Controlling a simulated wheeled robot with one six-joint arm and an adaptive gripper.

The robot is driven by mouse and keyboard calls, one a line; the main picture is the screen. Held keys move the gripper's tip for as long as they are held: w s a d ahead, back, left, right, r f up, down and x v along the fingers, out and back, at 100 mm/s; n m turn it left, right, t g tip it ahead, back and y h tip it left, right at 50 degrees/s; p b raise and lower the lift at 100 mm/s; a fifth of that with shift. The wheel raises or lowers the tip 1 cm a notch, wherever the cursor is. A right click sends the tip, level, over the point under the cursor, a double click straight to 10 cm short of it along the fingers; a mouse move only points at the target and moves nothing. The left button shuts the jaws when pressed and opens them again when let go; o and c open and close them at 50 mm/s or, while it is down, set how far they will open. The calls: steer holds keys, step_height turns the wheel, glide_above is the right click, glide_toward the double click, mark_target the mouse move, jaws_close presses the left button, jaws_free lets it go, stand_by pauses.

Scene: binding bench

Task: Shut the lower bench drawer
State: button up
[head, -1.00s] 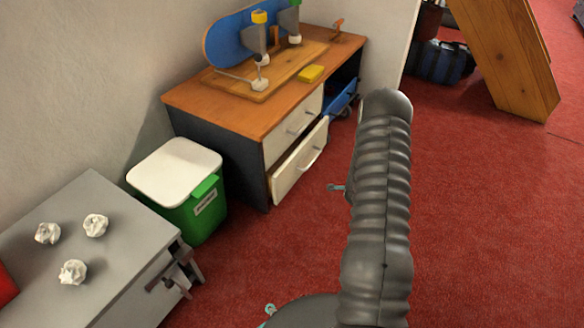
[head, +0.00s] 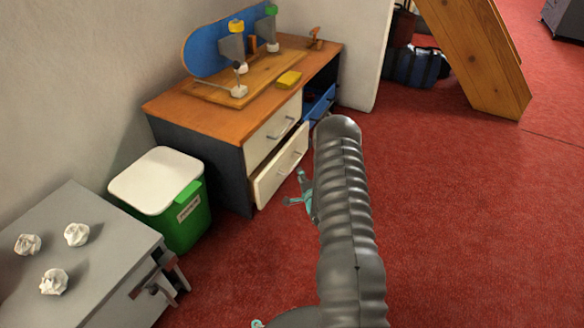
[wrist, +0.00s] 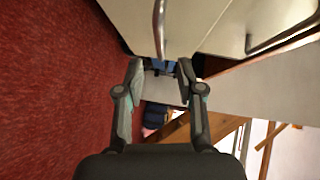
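The lower bench drawer (head: 281,168) has a pale front with a metal handle and stands part-way out of the wooden-topped bench (head: 190,112). My gripper (head: 291,200) is in front of and below the drawer's right part in the head view, partly hidden by my arm. In the wrist view my gripper (wrist: 160,68) is open, with nothing between its fingers. The lower drawer's front (wrist: 190,22) and its handle (wrist: 159,28) lie just beyond the fingertips there. I cannot tell whether a fingertip touches the drawer.
The upper white drawer (head: 272,130) looks shut. A blue drawer (head: 319,104) to its right stands out. A green bin (head: 184,222) with white lid and a grey cabinet (head: 100,270) stand to the left. Red floor (head: 450,210) is free on the right.

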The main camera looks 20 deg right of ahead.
mark_target(295, 165)
steer(key=w, duration=0.2)
steer(key=w+d, duration=0.1)
steer(key=w, duration=0.2)
steer(key=w+f+b, duration=0.1)
steer(key=w, duration=0.2)
steer(key=shift+d+f, duration=0.1)
steer(key=shift+d, duration=0.05)
jaws_close()
